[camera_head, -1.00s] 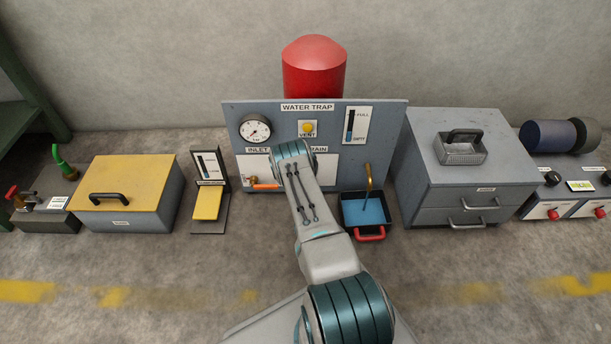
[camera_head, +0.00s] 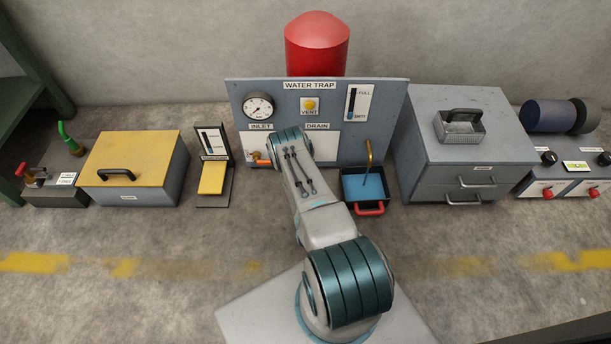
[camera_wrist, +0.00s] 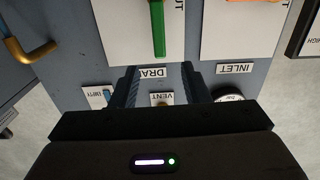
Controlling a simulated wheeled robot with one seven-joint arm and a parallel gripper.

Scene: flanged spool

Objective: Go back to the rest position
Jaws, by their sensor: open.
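My gripper (camera_wrist: 162,82) is open and empty in the wrist view, its two dark fingers apart in front of the water trap panel. That view is upside down. The panel (camera_head: 232,110) stands upright in the head view, with gauge, yellow vent button (camera_head: 310,105) and level scale (camera_head: 358,103). A green drain handle (camera_wrist: 158,30) shows beyond the fingertips, apart from them. In the head view my arm hides the gripper and the green handle. The orange inlet handle (camera_head: 262,162) shows left of the arm.
A blue-bottomed tray (camera_head: 369,209) with a red handle sits below the brass spout (camera_head: 369,155). A yellow-lidded box (camera_head: 135,160) and yellow-plated stand (camera_head: 212,178) are left. A grey drawer cabinet (camera_head: 425,110) is right, close to the panel. The floor in front is clear.

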